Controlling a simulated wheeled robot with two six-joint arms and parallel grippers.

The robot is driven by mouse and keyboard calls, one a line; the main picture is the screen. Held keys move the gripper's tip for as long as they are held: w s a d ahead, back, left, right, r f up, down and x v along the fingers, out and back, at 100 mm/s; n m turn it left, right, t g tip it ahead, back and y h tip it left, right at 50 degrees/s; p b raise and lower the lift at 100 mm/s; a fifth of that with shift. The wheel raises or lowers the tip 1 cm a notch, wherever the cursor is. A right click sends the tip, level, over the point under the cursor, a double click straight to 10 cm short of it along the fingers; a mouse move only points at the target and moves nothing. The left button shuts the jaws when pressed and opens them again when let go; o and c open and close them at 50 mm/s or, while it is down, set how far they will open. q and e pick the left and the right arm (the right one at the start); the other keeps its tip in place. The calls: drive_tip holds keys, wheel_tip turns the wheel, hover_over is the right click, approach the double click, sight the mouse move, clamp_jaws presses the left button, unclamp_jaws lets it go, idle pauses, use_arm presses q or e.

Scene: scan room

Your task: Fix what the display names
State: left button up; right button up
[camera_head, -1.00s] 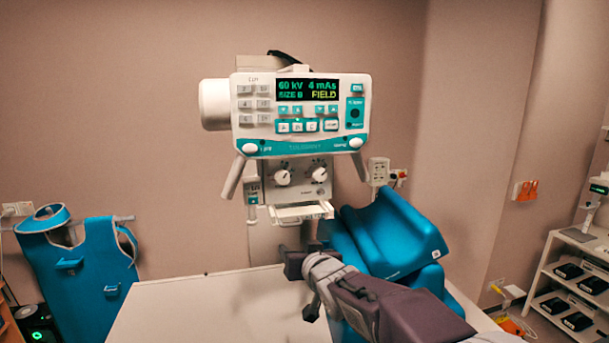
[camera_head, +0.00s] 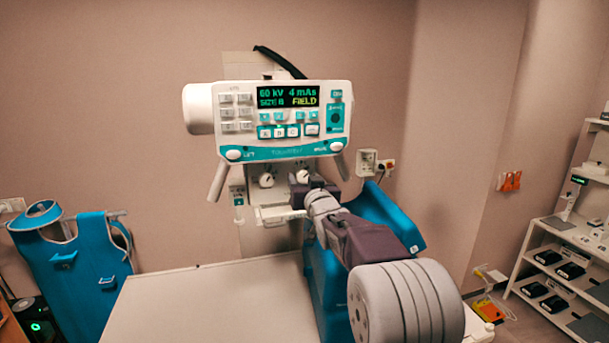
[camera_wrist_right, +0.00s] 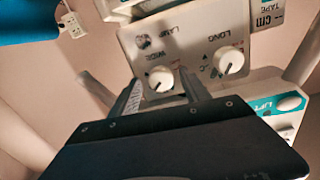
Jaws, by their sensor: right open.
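The tube head's display (camera_head: 288,96) reads 60 kV, 4 mAs, SIZE B, with FIELD in yellow. Below it, a grey collimator panel carries two white knobs. In the right wrist view they are the WIDE knob (camera_wrist_right: 160,78) and the LONG knob (camera_wrist_right: 230,61); a LAMP button (camera_wrist_right: 143,43) is beside WIDE. In the head view, LONG (camera_head: 266,180) is at left and WIDE (camera_head: 302,176) at right, partly behind my gripper. My right gripper (camera_head: 306,188) is open, its fingers (camera_wrist_right: 161,88) either side of the WIDE knob; contact cannot be told. My left gripper is out of view.
A pale table (camera_head: 200,303) lies below the tube head, with a blue padded support (camera_head: 385,215) at its right, partly behind my right arm. A blue apron (camera_head: 75,265) hangs at left. A shelf rack (camera_head: 565,240) stands at right.

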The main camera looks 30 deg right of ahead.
drive_tip(key=shift+w+a, duration=0.1)
drive_tip(key=shift+w, duration=0.15)
drive_tip(key=shift+s, duration=0.15)
drive_tip(key=shift+c, duration=0.3)
drive_tip(key=shift+s, duration=0.1)
drive_tip(key=c, duration=0.5)
clamp_jaws()
drive_tip(key=shift+f+n+b, duration=0.15)
drive_tip(key=shift+n+b, duration=0.25)
drive_tip(key=shift+b, duration=0.3)
drive_tip(key=shift+n+b, duration=1.9)
drive_tip(key=shift+n, duration=0.4)
drive_tip(key=shift+n+b, duration=0.7)
drive_tip(key=shift+n, duration=1)
